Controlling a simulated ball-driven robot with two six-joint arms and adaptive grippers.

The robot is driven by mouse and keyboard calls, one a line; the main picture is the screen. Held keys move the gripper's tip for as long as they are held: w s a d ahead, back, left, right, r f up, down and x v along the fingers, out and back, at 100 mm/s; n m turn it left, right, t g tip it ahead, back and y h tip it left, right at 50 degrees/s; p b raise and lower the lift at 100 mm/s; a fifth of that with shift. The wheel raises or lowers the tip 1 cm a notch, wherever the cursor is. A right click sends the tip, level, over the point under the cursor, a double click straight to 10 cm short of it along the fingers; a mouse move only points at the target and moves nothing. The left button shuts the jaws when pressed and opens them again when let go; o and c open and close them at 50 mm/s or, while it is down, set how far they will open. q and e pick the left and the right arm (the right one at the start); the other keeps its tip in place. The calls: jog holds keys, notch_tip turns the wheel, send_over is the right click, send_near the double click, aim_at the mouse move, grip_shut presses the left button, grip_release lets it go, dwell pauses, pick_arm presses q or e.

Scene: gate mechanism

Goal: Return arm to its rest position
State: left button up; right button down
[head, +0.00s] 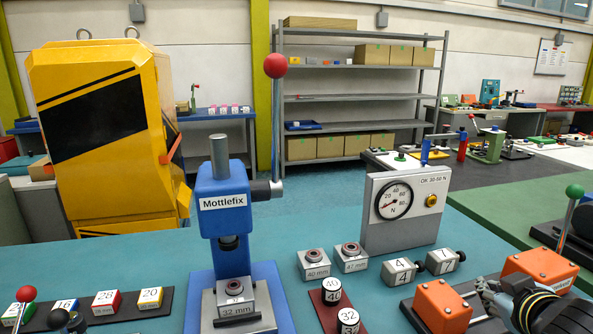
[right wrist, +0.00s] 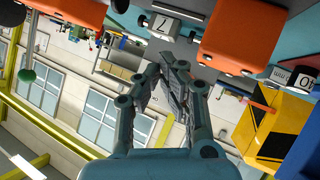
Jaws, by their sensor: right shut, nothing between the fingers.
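The gate mechanism shows at the lower right of the head view as two orange blocks, a front one (head: 441,308) and a rear one (head: 540,266), on a dark base. My right gripper (head: 484,288) is at the gap between them, with its black wrist toward the lower right corner. The right wrist view shows its fingers closed together (right wrist: 172,75) with nothing between them. That view also shows one orange block (right wrist: 242,38) above right of the fingertips and another (right wrist: 68,12) at the upper left. Whether the fingers touch a block cannot be told. My left gripper is not in view.
A green-knobbed lever (head: 574,191) stands behind the gripper at the right edge. Numbered grey blocks (head: 399,271), a gauge box (head: 401,240) and a blue press (head: 229,220) with a red-knobbed lever stand to the left.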

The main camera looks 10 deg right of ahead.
jog(key=s+a+g+y, duration=0.2)
jog(key=s+a+g, duration=0.2)
jog(key=s+a, duration=0.5)
jog(key=s+a+g+y, duration=0.2)
jog(key=s+a+g, duration=0.25)
jog(key=s, duration=0.85)
jog(key=s+d+f+b, duration=0.1)
jog(key=s+f+b, duration=0.15)
jog(key=f, duration=1.45)
jog(key=s+d+f+b, duration=0.1)
jog(key=f+b, duration=0.3)
jog(key=f, duration=1.3)
pick_arm(q)
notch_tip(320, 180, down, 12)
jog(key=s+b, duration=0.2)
jog(key=b, duration=0.2)
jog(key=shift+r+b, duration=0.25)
jog(key=shift+b, duration=0.15)
pick_arm(e)
jog(key=s+f+g, duration=0.2)
jog(key=s+f, duration=1.4)
jog(key=f, duration=0.3)
jog(key=shift+s+d+m, duration=0.3)
jog(key=shift+s+d, duration=0.1)
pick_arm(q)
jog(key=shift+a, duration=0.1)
